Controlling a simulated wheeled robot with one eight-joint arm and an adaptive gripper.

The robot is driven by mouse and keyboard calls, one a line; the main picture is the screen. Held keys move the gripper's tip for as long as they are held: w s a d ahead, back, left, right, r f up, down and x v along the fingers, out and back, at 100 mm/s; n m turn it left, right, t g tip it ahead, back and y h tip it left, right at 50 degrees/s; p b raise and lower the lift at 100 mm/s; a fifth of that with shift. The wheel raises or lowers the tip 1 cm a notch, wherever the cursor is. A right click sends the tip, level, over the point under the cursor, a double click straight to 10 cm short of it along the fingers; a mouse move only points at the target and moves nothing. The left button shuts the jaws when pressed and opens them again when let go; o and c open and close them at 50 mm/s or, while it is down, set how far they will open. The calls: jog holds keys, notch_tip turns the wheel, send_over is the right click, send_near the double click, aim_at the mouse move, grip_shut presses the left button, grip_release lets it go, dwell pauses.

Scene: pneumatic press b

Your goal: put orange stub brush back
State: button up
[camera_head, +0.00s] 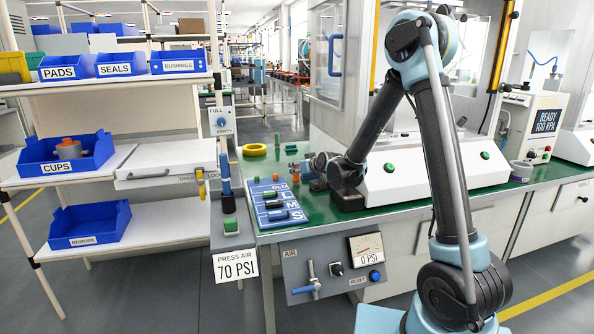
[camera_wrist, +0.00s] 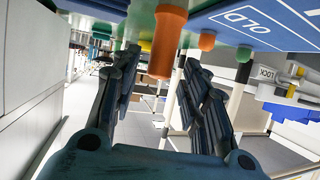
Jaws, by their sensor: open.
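An orange cylinder, likely the stub brush (camera_wrist: 167,42), stands on the green bench top, which shows upside down at the top of the wrist view. My gripper (camera_wrist: 161,60) is open, with its two dark fingers on either side of the cylinder's line. I cannot tell whether they touch it. In the head view my gripper (camera_head: 306,170) is low over the bench, beside the blue board (camera_head: 262,214) marked OLD, L, M and S. A small orange piece (camera_head: 294,167) shows by the fingers. Dark brushes (camera_head: 275,204) lie on the board.
A white press (camera_head: 430,165) stands right of my gripper. A yellow ring (camera_head: 255,149) and a green peg (camera_head: 278,137) are behind the board. The wrist view shows smaller orange (camera_wrist: 207,42) and green (camera_wrist: 243,53) pieces nearby. A shelf with blue bins (camera_head: 88,226) stands left.

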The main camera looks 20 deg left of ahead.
jog(key=v, duration=1)
